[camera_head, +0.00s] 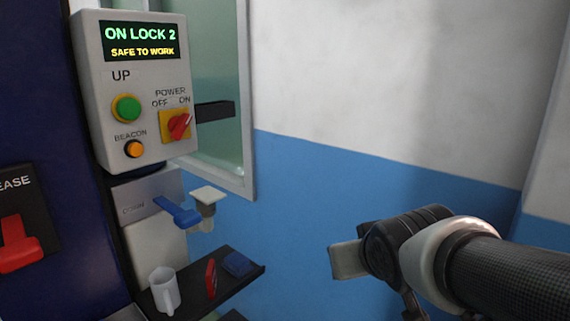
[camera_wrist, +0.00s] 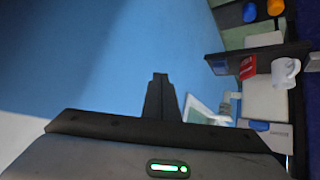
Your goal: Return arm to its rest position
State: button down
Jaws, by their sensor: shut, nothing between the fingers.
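My gripper (camera_head: 346,260) is at the lower right of the head view, at the end of my arm, which reaches in from the right edge. It points left and stands in free air in front of the blue and white wall. In the wrist view its fingers (camera_wrist: 160,97) are together and empty, with blue wall behind them. It touches nothing that I can see. The control box (camera_head: 137,90) is to its upper left, clear of it. Its display reads "ON LOCK 2, SAFE TO WORK".
A dark shelf (camera_head: 224,284) with a white mug (camera_head: 165,290), a red item (camera_head: 211,278) and a blue item (camera_head: 237,264) juts out left of my gripper. A blue lever (camera_head: 178,213) sits above it. A red release handle (camera_head: 19,246) is far left. Open space lies between shelf and gripper.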

jog(key=s+d+m+g, duration=0.15)
jog(key=s+g, duration=0.25)
jog(key=s, duration=0.9)
notch_tip(320, 180, up, 18)
jog(key=p, duration=1.9)
jog(key=shift+s, duration=0.2)
jog(key=shift+a, duration=0.1)
